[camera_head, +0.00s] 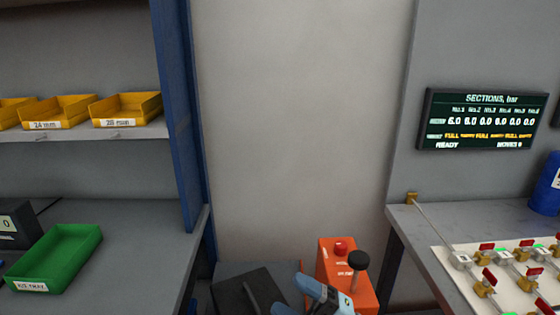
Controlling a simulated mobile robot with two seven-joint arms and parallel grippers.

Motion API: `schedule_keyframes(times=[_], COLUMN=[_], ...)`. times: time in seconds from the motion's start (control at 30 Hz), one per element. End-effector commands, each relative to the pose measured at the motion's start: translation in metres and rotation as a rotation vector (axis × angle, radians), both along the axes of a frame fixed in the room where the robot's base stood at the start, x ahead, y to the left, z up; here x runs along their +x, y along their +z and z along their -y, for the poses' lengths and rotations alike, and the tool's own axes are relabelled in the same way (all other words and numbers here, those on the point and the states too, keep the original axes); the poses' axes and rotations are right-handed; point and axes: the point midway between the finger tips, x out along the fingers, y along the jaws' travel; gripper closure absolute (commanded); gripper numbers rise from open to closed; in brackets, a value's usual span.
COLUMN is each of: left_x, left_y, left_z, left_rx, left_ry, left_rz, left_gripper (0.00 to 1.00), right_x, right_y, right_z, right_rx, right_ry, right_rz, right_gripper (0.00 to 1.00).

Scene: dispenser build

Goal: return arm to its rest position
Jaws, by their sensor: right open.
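My right gripper (318,296) shows at the bottom edge, a little right of the middle. Its light-blue and dark parts are partly cut off by the frame. It is open, and I see nothing held in it. It overlaps the lower part of an orange box in the picture; I cannot tell the gap between them. My left gripper is not in view.
The orange box (339,256) has a red button and a black knob. On the left are a green tray (75,262) and shelved yellow bins (128,108). On the right, a bench (408,222) carries red-handled valves below a display (483,119).

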Motion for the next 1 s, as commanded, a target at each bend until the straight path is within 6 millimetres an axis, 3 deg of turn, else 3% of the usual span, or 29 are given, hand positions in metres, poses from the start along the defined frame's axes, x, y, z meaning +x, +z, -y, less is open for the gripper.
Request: schedule_keyframes(times=[0.17, 0.27, 0.4, 0.5, 0.7, 0.73, 0.8, 1.0], left_x=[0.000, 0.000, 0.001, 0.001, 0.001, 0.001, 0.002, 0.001], left_y=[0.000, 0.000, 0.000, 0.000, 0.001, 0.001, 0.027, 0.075], left_z=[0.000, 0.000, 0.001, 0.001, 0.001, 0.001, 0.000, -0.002], left_rx=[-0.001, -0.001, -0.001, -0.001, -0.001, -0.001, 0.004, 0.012], left_ry=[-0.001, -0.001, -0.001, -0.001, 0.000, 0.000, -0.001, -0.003], left_rz=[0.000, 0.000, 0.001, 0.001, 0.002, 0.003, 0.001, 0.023], left_gripper=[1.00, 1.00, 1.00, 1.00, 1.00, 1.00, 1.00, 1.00], right_x=[0.008, -0.004, -0.040, -0.071, -0.139, -0.150, -0.144, -0.145], right_y=[-0.072, -0.128, -0.202, -0.242, -0.301, -0.308, -0.276, -0.233], right_z=[0.054, 0.086, 0.123, 0.141, 0.164, 0.167, 0.167, 0.169], right_rx=[0.190, 0.255, 0.302, 0.316, 0.322, 0.321, 0.317, 0.306], right_ry=[-0.295, -0.450, -0.614, -0.692, -0.797, -0.811, -0.806, -0.811], right_rz=[-0.480, -0.761, -1.110, -1.305, -1.629, -1.675, -1.649, -1.628], right_gripper=[0.37, 0.37, 0.37, 0.37, 0.37, 0.37, 0.37, 0.37])
